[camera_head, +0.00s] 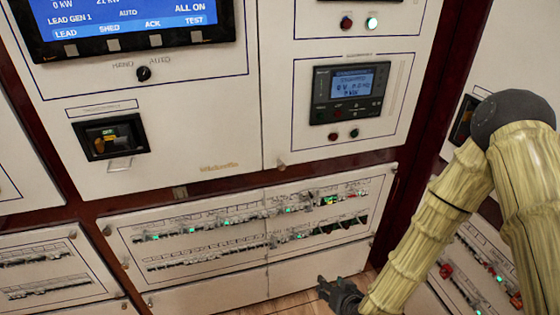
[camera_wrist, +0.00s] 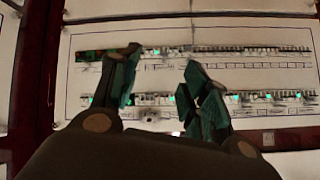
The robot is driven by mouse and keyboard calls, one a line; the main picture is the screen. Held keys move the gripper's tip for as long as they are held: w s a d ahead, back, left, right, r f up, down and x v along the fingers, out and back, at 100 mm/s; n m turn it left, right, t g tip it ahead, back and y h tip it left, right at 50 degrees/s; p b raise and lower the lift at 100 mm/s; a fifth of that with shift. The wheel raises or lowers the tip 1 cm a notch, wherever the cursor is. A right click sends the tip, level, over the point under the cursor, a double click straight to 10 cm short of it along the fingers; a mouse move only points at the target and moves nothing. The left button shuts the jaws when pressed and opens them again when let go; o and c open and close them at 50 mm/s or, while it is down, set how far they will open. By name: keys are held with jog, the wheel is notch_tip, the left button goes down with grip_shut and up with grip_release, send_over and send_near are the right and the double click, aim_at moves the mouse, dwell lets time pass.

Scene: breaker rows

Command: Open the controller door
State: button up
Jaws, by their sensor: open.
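A controller (camera_head: 348,93) with a small lit screen is set in a white door panel (camera_head: 278,70) at the upper right of the head view. This panel looks closed, with a small knob (camera_head: 281,164) near its lower left corner. My gripper (camera_head: 338,293) is low in the head view, below and in front of the breaker panel (camera_head: 365,200), apart from the controller panel. In the wrist view my gripper (camera_wrist: 164,85) is open with nothing between its fingers. Behind the fingers is the breaker panel (camera_wrist: 300,70), seemingly upside down. The controller does not show there.
A larger lit screen (camera_head: 130,15) and a yellow-handled breaker (camera_head: 110,137) are on the white panel to the left. Dark red frame posts (camera_head: 430,110) separate the cabinets. Another cabinet with red and green lights (camera_head: 480,265) stands at right, partly behind my arm.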

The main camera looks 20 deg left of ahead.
jog(key=w+a+r+t+y+p, duration=0.1)
jog(key=w+a+r+t+y, duration=0.2)
jog(key=w+a+r, duration=0.7)
jog(key=n+t+y, duration=0.1)
jog(key=t+y, duration=0.1)
jog(key=t, duration=0.2)
send_near(282, 167)
jog(key=p+x, duration=0.4)
jog(key=x, duration=0.7)
jog(key=shift+d, duration=0.1)
grip_shut()
